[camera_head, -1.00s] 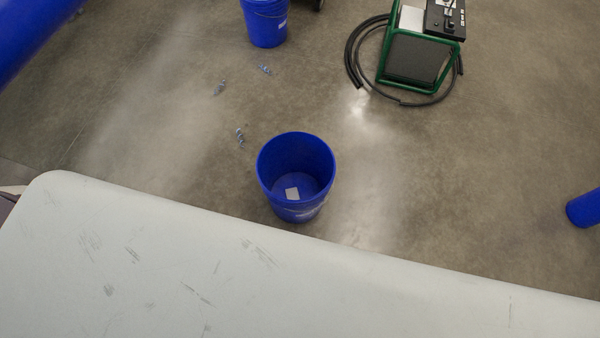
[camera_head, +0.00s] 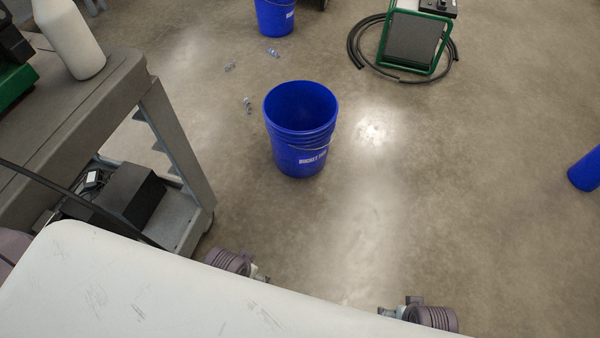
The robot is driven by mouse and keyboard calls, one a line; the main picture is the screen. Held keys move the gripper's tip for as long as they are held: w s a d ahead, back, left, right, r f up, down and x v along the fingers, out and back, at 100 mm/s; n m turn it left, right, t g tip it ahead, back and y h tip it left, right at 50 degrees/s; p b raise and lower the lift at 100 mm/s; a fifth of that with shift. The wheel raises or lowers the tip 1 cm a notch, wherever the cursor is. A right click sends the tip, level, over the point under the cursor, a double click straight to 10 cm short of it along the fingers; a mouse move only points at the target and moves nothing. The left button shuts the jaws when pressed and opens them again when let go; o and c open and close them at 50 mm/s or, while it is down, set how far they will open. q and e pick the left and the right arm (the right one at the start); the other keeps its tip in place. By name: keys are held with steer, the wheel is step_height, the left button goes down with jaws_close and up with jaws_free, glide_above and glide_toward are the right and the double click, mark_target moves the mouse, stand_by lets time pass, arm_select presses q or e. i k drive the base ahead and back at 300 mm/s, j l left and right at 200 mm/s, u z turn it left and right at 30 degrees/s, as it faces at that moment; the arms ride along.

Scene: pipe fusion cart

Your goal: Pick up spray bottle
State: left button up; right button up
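A white bottle (camera_head: 70,40), likely the spray bottle, stands on the grey cart's top (camera_head: 95,92) at the upper left. Its upper end is cut off by the picture edge, so no spray head shows. My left gripper (camera_head: 258,272) shows only in part, low in the middle behind the white surface, well below and right of the bottle. My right gripper (camera_head: 392,311) shows only in part, at the bottom right of centre, farther from the bottle. Fingers are not clear on either one. Neither is near the bottle.
Under the cart top, a lower shelf holds a black box (camera_head: 132,195). A green and black machine (camera_head: 12,75) sits beside the bottle. A blue bucket (camera_head: 300,130) stands on the floor right of the cart. Another bucket (camera_head: 275,17) is farther back. The floor at right is mostly clear.

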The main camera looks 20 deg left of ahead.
mark_target(61, 21)
steer(key=u, duration=1.7)
steer(key=i+l, duration=0.2)
steer(key=l, duration=0.2)
steer(key=i+l, duration=0.2)
steer(key=l, duration=0.2)
